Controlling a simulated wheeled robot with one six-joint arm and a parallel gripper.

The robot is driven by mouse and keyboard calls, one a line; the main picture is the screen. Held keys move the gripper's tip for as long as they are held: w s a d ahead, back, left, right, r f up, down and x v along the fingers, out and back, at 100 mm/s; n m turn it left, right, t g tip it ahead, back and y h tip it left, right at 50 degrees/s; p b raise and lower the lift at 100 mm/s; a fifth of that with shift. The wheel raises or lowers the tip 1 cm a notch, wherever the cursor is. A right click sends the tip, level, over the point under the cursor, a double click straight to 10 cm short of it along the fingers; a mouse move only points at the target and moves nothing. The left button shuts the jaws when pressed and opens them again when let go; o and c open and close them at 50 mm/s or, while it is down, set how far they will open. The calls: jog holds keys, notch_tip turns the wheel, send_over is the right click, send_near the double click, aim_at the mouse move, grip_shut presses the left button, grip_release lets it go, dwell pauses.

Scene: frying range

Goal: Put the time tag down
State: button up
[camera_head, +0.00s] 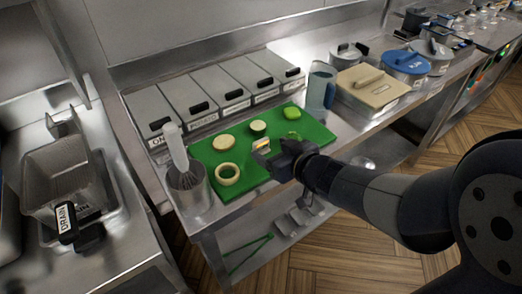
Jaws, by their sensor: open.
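My gripper (268,152) is low over the right front part of a green cutting board (245,152). Its jaws are open. A small pale piece with a yellow edge (262,144) shows right at the fingertips; it may be the time tag, but it is too small to tell. I cannot tell whether it rests on the board or touches a finger. My wrist and forearm reach in from the right and hide part of the board's right edge.
On the board lie a pale ring (228,174), round slices (223,142) and green pieces (292,113). A metal pot (190,192) holding a whisk stands left. Lidded bins (216,92) line the back. A jug (320,88) and beige-lidded box (373,86) stand right.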

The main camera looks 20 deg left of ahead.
aim_at(263, 144)
jog(key=shift+b+x, duration=0.5)
jog(key=shift+x, duration=2.8)
jog(key=shift+w+d+f, duration=0.1)
jog(key=shift+w+d, duration=0.05)
jog(key=shift+c, duration=0.2)
jog(key=c, duration=1.1)
